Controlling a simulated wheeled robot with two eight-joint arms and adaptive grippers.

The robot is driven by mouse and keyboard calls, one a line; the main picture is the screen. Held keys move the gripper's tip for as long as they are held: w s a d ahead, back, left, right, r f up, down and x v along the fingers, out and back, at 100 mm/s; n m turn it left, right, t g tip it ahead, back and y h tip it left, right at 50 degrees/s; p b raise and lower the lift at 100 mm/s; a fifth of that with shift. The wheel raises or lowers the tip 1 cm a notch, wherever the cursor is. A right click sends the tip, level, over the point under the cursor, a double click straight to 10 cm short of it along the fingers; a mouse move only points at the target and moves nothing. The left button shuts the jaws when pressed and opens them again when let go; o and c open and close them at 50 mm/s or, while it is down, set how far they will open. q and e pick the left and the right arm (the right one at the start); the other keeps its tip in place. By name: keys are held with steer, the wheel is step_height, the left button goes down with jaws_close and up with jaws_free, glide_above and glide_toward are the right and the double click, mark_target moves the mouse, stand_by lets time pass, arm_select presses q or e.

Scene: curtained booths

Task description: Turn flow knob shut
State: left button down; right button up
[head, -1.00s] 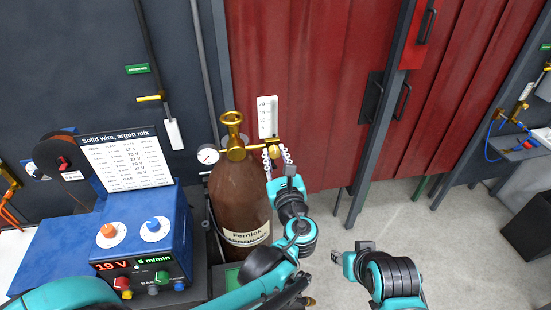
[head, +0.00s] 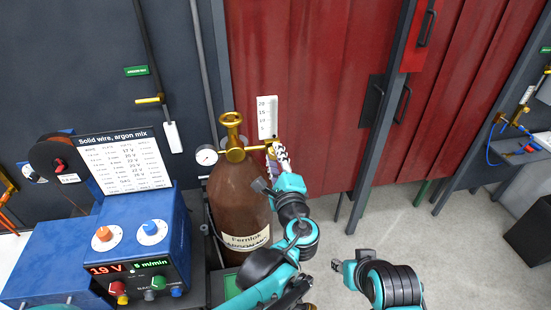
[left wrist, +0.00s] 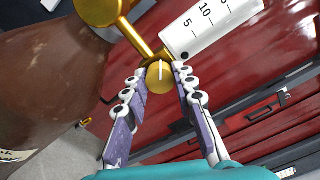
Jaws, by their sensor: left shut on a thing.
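The brown gas cylinder (head: 238,195) stands upright with a brass valve (head: 231,121) on top. A brass regulator runs right from it to a white flow scale (head: 266,118). The small round brass flow knob (left wrist: 160,78), with a pale line on its face, sits below the scale. My left gripper (left wrist: 160,84) is shut on the flow knob, one finger on each side. In the head view its fingers (head: 276,153) mostly hide the knob. My right gripper (head: 337,265) hangs low to the right, away from the cylinder; its fingers are too small to judge.
A round gauge (head: 206,155) sticks out left of the cylinder. A blue welding unit (head: 148,210) with dials and a settings card (head: 125,163) stands at the left. Red curtains (head: 310,80) hang close behind.

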arm_select(q)
steer(key=n, duration=0.5)
steer(key=shift+f+n+b, duration=0.1)
steer(key=shift+n+b, duration=0.2)
steer(key=shift+b, duration=0.05)
steer(key=n, duration=0.4)
steer(key=shift+n, duration=0.3)
steer(key=n+b, duration=0.1)
steer(key=n, duration=0.8)
steer(key=shift+n, duration=0.3)
steer(key=c, duration=1.2)
jaws_free()
